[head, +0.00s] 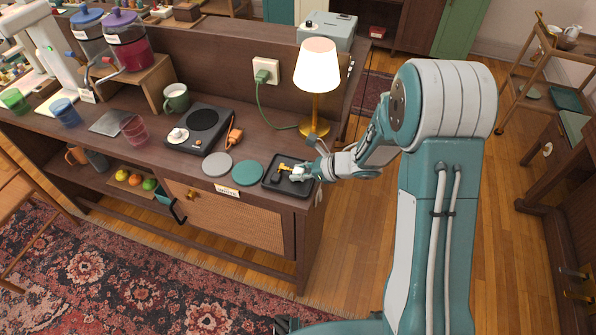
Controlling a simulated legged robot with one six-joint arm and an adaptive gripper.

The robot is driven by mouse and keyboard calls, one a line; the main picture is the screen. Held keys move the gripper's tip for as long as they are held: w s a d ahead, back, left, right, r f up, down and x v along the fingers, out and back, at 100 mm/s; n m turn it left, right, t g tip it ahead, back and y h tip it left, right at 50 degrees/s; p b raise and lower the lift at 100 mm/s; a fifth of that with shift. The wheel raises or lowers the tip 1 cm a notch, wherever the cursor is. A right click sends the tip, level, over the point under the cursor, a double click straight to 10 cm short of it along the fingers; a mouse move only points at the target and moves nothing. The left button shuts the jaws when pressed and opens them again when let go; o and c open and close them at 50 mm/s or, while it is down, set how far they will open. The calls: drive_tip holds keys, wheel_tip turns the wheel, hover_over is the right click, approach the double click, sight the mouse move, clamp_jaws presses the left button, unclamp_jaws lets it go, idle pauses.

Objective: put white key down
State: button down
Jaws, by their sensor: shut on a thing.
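My gripper (306,171) is low over the right part of a small black tray (288,188) at the right end of the wooden sideboard. It is shut on a small white thing (296,174), which looks like the white key. The key's outline is partly hidden by the fingers, and I cannot tell whether it touches the tray. A small yellow thing (283,167), perhaps another key, lies in the tray just left of the gripper.
A teal disc (247,173) and a grey disc (217,164) lie left of the tray. A lit lamp (316,75) stands close behind my gripper. The sideboard's edge (270,201) runs just in front of the tray.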

drive_tip(key=shift+a+f, duration=0.1)
drive_tip(key=shift+a, duration=0.1)
drive_tip(key=shift+c, duration=2.2)
unclamp_jaws()
drive_tip(key=shift+a, duration=0.3)
drive_tip(key=shift+d, duration=0.3)
drive_tip(key=v, duration=1.2)
drive_tip(key=w+d+r+m+t+h, duration=0.2)
drive_tip(key=r+m+t+h, duration=0.1)
drive_tip(key=r+m, duration=0.25)
drive_tip(key=w+d+r+m+t+h, duration=0.2)
drive_tip(key=w+r+m+t+h, duration=0.1)
drive_tip(key=r+m, duration=0.3)
drive_tip(key=s+d+r+m+t+h, duration=0.2)
drive_tip(key=s+d+r+m+h, duration=0.3)
drive_tip(key=m, duration=0.9)
drive_tip(key=s+a+m+g, duration=0.2)
drive_tip(key=s+m+g, duration=0.1)
drive_tip(key=s+m, duration=0.8)
drive_tip(key=s+a+r+m+g, duration=0.1)
drive_tip(key=s+a+m+g, duration=0.1)
drive_tip(key=s+m, duration=0.9)
drive_tip(key=shift+a+m+g, duration=0.4)
drive_tip(key=shift+m+g, duration=0.3)
drive_tip(key=shift+m, duration=0.45)
